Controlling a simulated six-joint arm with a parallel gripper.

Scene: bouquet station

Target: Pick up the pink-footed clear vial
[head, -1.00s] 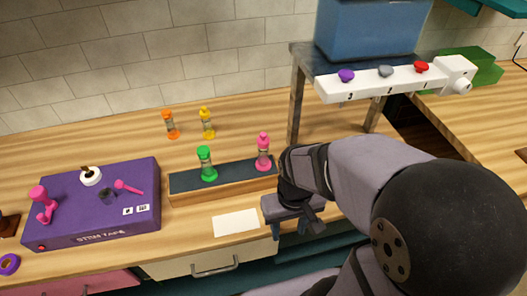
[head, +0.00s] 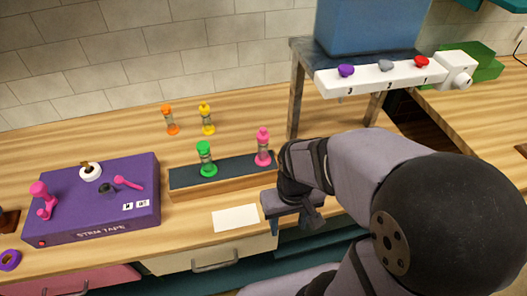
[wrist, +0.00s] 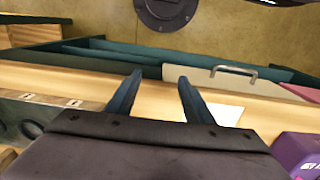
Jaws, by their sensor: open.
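The pink-footed clear vial (head: 263,148) has a pink top and a pink foot. It stands upright at the right end of a dark-topped wooden rack (head: 225,187). My gripper (wrist: 158,92) is open, with nothing between its fingers in the wrist view. In the head view my gripper is to the right of and in front of the vial, near the counter's front edge and apart from the vial. My arm partly hides it there. The vial does not show in the wrist view.
A green-capped vial (head: 207,160) stands on the same rack. Orange (head: 171,120) and yellow (head: 207,120) vials stand behind. A purple tape box (head: 95,205) is at left, a white card (head: 236,217) in front. A metal-legged stand (head: 298,95) rises behind my arm.

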